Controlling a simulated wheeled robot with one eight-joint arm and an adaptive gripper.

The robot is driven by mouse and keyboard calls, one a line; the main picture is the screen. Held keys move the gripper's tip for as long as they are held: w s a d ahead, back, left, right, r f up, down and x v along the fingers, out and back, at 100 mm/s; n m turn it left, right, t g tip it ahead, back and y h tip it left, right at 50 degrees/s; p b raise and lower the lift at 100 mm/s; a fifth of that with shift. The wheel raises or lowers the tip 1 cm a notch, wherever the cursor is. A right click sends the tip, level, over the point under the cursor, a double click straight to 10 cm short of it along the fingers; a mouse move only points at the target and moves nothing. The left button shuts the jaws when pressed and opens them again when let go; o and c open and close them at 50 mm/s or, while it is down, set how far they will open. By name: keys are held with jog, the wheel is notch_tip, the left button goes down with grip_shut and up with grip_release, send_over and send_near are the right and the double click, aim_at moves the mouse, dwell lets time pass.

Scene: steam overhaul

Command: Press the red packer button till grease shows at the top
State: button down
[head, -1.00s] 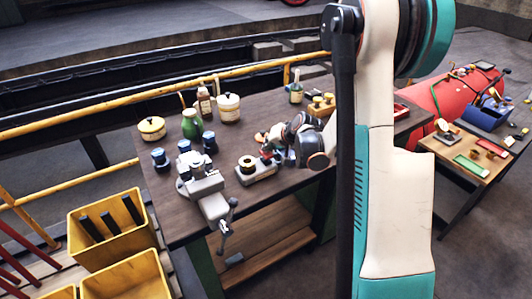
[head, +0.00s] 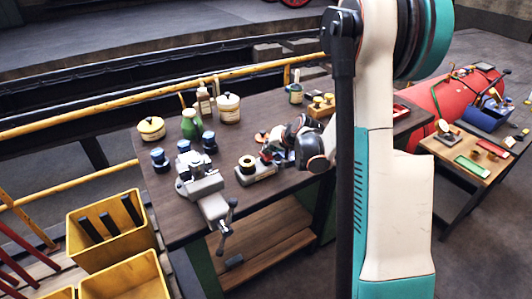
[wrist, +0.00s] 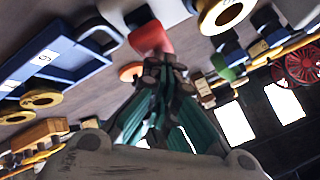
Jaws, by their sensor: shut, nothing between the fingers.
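The packer (head: 256,172) is a low grey unit on the bench with a dark and brass ring on top. The ring also seems to show at the top edge of the wrist view (wrist: 226,14), partly cut off. A red button-like cylinder (wrist: 151,36) is just beyond my fingertips in the wrist view. I cannot tell whether they touch it. My gripper (wrist: 164,66) is shut and empty. In the head view my gripper (head: 276,152) is right of the packer, and the button there is largely hidden. I cannot make out grease at the top.
A vise (head: 203,186) stands at the bench's front edge, left of the packer. Green and cream containers (head: 228,108) stand behind it. Yellow bins (head: 108,232) are at lower left. A blue tray (wrist: 62,62) shows in the wrist view.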

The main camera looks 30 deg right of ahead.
jog(key=shift+f, duration=0.2)
jog(key=shift+r, duration=0.15)
dwell(0.3)
jog(key=shift+r+p, duration=0.75)
jog(key=shift+r, duration=0.55)
jog(key=shift+r, duration=0.15)
notch_tip(320, 180, up, 5)
jog(key=p, duration=0.3)
dwell(1.7)
